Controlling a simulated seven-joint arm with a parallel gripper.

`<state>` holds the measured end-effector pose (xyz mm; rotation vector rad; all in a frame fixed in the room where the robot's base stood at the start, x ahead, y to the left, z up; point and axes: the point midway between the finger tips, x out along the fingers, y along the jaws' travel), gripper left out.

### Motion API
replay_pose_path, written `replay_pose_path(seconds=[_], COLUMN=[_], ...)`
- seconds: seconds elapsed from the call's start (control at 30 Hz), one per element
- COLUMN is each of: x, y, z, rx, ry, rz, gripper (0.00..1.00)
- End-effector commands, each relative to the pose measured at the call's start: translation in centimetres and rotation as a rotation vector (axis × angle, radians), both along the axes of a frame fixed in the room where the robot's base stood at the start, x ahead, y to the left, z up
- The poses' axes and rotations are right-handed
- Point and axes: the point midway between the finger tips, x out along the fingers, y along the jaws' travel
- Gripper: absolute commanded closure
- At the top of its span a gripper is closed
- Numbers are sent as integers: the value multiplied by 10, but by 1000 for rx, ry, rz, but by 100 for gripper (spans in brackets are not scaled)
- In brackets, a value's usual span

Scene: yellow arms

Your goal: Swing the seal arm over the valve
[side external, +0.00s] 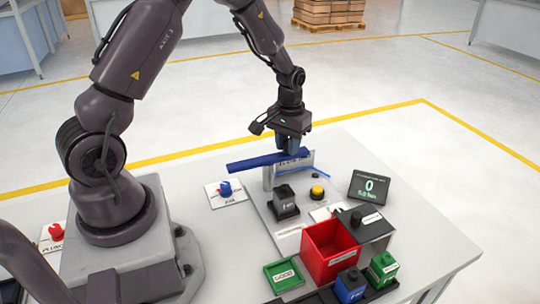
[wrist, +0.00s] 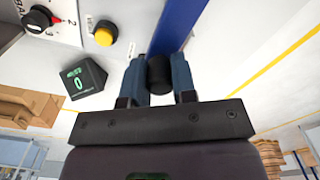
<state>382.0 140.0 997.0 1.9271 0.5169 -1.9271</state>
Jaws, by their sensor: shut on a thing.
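The seal arm, a long blue bar (side external: 250,163), lies level above a grey base plate. It also shows in the wrist view (wrist: 184,22), running up from behind my fingers. My gripper (side external: 291,152) is over the bar's right part. In the wrist view, its two blue-grey fingers (wrist: 159,68) are shut on a black round knob (wrist: 159,76) by the bar. A small black block (side external: 284,200), which may be the valve, stands on the plate in front of and below the bar; its label is too small to read. The seal arm's pivot is not clear.
A yellow button (side external: 317,191) and a display reading 0 (side external: 370,187) stand to the right. A red bin (side external: 330,250), a green tray (side external: 284,275) and small blue and green boxes are at the front. A blue knob (side external: 225,188) sits on the left.

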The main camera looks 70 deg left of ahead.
Motion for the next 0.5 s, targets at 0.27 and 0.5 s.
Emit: replay_pose_path(seconds=[0.27, 0.5], x=[-1, -1], y=[-12, -12], z=[1, 1], rx=[-1, -1], ry=[0, 0], rz=[-1, 0], gripper=[84, 84])
